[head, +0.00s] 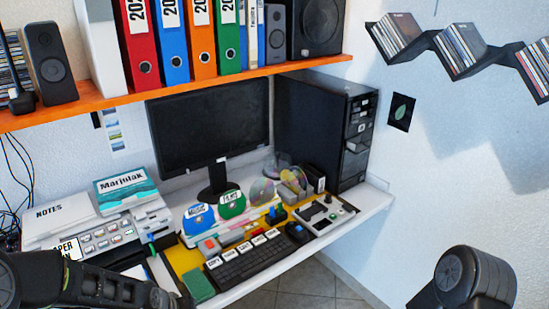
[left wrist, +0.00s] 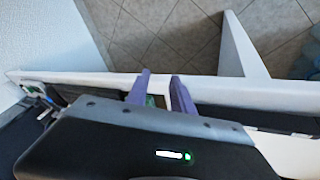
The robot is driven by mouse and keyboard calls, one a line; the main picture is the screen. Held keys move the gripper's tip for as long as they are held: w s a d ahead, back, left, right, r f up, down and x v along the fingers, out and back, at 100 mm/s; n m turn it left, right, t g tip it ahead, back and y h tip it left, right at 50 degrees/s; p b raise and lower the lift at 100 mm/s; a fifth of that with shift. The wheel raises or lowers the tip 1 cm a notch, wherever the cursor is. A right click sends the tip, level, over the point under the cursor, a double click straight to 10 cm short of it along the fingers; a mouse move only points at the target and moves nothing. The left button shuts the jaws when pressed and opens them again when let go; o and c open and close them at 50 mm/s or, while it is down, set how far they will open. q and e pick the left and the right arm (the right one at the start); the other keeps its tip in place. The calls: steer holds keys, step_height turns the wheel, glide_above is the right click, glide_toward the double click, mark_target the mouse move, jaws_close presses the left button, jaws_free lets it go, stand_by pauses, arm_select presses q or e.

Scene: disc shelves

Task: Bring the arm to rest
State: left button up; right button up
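My left arm (head: 80,285) comes in at the bottom left of the head view, in front of the desk's near left side. Its gripper is not clear there. In the left wrist view my left gripper (left wrist: 162,88) has two purple fingers standing apart, over the white desk edge. A small green patch shows between them, and I see nothing clearly held. A dark rounded part of my right arm (head: 465,280) shows at the bottom right of the head view. My right gripper is out of view.
An orange shelf (head: 200,90) hangs above. Open floor (head: 315,285) lies right of the desk.

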arm_select(q)
steer(key=s+d+f+g+h, duration=0.1)
steer(key=s+d+f+g, duration=0.1)
steer(key=s+d+f, duration=0.5)
steer(key=s+d+f+m+g+h, duration=0.1)
steer(key=s+d+f+g, duration=0.1)
steer(key=s+d+f, duration=0.5)
steer(key=s+f, duration=0.3)
steer(key=s, duration=0.4)
steer(key=shift+d, duration=0.35)
steer(key=shift+a, duration=0.1)
